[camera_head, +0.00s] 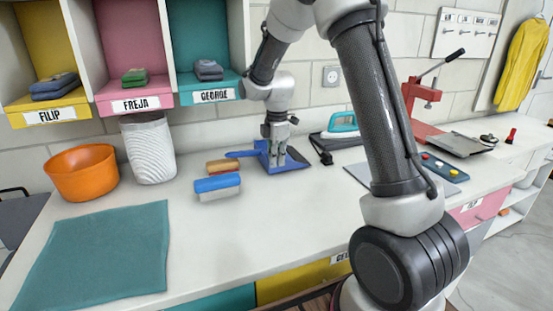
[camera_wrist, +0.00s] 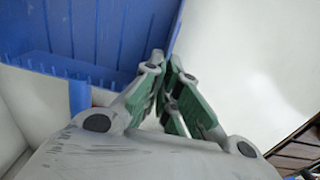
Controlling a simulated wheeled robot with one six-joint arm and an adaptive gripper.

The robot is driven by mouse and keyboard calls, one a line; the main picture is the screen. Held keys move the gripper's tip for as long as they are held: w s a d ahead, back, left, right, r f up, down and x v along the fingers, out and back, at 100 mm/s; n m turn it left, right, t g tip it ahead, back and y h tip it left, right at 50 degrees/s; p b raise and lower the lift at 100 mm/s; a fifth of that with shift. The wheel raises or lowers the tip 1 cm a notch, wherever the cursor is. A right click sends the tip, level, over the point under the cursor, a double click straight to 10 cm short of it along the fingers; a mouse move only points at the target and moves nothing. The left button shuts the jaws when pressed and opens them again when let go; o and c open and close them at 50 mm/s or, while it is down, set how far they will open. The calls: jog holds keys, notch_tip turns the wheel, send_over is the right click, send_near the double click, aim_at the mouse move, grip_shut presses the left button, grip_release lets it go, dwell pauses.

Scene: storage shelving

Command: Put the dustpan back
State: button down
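The blue dustpan (camera_head: 292,158) lies on the white counter near the wall, its handle pointing left. My gripper (camera_head: 277,163) reaches down over it from above. In the wrist view, the dustpan's ribbed blue inside (camera_wrist: 85,40) fills the upper left. My gripper's green-padded fingers (camera_wrist: 168,68) are close together there, with the dustpan's side edge running down between their tips. They look shut on that edge. The dustpan appears to rest on the counter; the gripped part is mostly hidden by the fingers.
A blue brush (camera_head: 217,183) and an orange-brown brush (camera_head: 222,167) lie left of the dustpan. A teal iron (camera_head: 342,124) stands to its right. An orange bowl (camera_head: 82,172), white basket (camera_head: 150,150) and teal cloth (camera_head: 95,255) are further left. Labelled cubbies (camera_head: 213,96) hang above.

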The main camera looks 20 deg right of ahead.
jog(key=shift+f, duration=0.3)
jog(key=c, duration=1.6)
grip_release()
jog(key=shift+c, duration=0.2)
jog(key=s+d+r+m, duration=0.1)
jog(key=s+r, duration=0.2)
jog(key=r, duration=0.5)
jog(key=s+d+r+m, duration=0.1)
jog(key=s+r+m, duration=0.1)
jog(key=r, duration=0.7)
jog(key=s+d+m+t, duration=0.2)
jog(key=s+m, duration=0.5)
jog(key=s, duration=0.6)
jog(key=s+d+r+m+t, duration=0.1)
jog(key=s+d+m+t, duration=0.1)
jog(key=s+m, duration=0.6)
jog(key=s, duration=0.5)
jog(key=shift+s+d+r, duration=0.2)
jog(key=shift+s+d, duration=0.1)
jog(key=shift+d, duration=0.05)
